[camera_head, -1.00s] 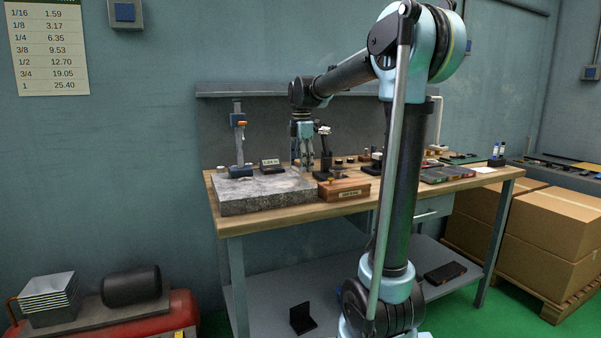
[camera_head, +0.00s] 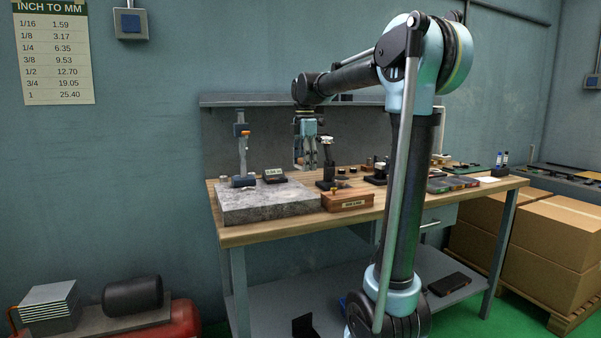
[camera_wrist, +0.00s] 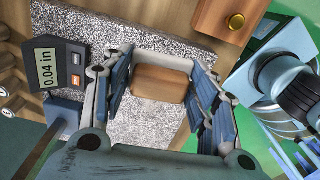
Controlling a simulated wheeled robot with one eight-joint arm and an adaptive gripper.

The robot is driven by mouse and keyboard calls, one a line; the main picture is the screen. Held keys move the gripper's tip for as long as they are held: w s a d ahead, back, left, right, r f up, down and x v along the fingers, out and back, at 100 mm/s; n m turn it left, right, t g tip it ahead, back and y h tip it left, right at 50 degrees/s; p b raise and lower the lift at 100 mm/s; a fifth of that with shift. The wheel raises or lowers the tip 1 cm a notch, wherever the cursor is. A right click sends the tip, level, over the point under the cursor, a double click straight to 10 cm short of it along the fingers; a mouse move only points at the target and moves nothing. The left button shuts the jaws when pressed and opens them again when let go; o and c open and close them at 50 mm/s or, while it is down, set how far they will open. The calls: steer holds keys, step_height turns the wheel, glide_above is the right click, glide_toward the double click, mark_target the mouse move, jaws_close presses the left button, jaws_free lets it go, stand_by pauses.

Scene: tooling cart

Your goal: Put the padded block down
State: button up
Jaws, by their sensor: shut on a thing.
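My gripper (camera_wrist: 158,85) is shut on the padded block (camera_wrist: 160,84), a small brown block with rounded edges that sits between the blue-grey finger pads. In the head view my gripper (camera_head: 307,158) points down, raised above the bench near the back right of the speckled grey granite plate (camera_head: 262,204). The block is small and mostly hidden by the fingers there. In the wrist view the granite plate (camera_wrist: 140,122) lies beneath the block, which appears held clear of it.
A height stand (camera_head: 242,160) stands at the plate's back left. A wooden box (camera_head: 347,199) is at its right, and a dark stand (camera_head: 328,165) is close to my gripper. The plate's front is clear.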

steer(key=shift+w, duration=0.1)
steer(key=shift+m, duration=0.4)
steer(key=w+d+f, duration=0.1)
steer(key=w+f, duration=0.1)
steer(key=w+d+f, duration=0.2)
steer(key=f, duration=0.1)
steer(key=w+d+f, duration=0.1)
steer(key=w+f, duration=0.1)
steer(key=f, duration=0.1)
steer(key=shift+w+d, duration=0.3)
steer(key=shift+f, duration=2.35)
steer(key=shift+f, duration=0.1)
steer(key=shift+s+f, duration=0.3)
steer(key=shift+s, duration=0.05)
steer(key=shift+c, duration=0.3)
steer(key=shift+o, duration=0.2)
